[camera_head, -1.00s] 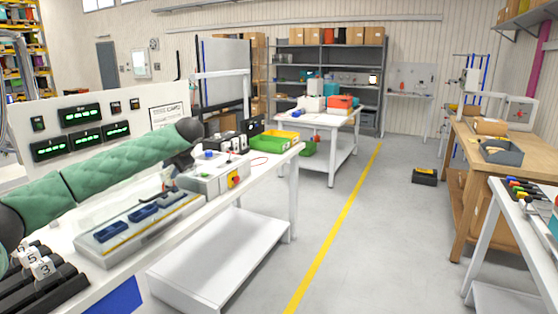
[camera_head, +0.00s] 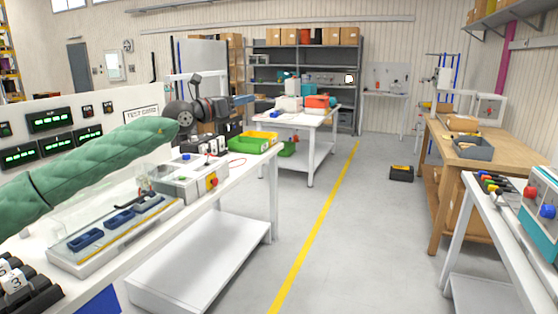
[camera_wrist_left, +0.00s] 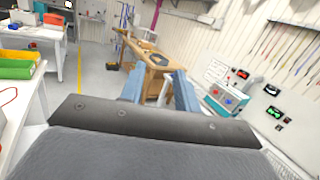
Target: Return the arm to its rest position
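My left arm, in a green quilted sleeve (camera_head: 95,165), reaches in from the left over the test bench in the head view. Its dark wrist leads to my left gripper (camera_head: 243,100), which is raised above the back of the bench and seen against the shelf area. In the left wrist view my left gripper (camera_wrist_left: 158,88) shows two blue-grey fingers set apart, with nothing between them. It is open and touches nothing that I can see. My right arm and right gripper are not in view.
The white test bench (camera_head: 235,170) holds a green tray (camera_head: 250,145), a yellow tray and a grey box with a red knob (camera_head: 212,182). A white table (camera_head: 310,122) stands behind, a wooden workbench (camera_head: 490,145) at right.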

